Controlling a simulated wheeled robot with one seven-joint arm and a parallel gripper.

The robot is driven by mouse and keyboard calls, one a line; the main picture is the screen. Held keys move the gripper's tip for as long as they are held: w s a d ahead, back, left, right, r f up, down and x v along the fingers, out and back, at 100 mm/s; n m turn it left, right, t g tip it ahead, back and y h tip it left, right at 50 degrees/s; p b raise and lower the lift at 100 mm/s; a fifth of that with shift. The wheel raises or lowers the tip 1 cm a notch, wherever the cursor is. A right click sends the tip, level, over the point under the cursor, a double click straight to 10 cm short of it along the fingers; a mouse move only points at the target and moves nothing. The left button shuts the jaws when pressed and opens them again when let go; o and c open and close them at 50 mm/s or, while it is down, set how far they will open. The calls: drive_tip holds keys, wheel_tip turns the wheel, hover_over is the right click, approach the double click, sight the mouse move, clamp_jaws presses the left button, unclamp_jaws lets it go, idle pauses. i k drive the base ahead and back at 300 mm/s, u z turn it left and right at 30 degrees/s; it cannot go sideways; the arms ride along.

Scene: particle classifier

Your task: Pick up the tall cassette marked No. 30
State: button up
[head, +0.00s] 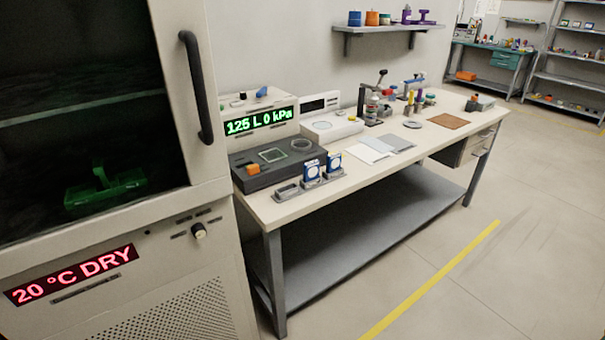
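Two tall blue-and-white cassettes stand upright side by side in a grey holder (287,192) at the near left end of the workbench, in the head view. One is the left cassette (311,171) and the other is the right cassette (334,161). Their markings are too small to read, so I cannot tell which is No. 30. The holder's leftmost slot looks empty. My gripper is not in view.
A cabinet (215,150) with a dark glass door and a "20 °C DRY" display stands at the left, beside the workbench (340,190). A dark grey device (250,182) sits behind the cassettes. The floor (470,260) at the right is clear.

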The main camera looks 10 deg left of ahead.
sight(311, 169)
drive_tip(key=z, duration=0.05)
drive_tip(key=i, duration=0.9)
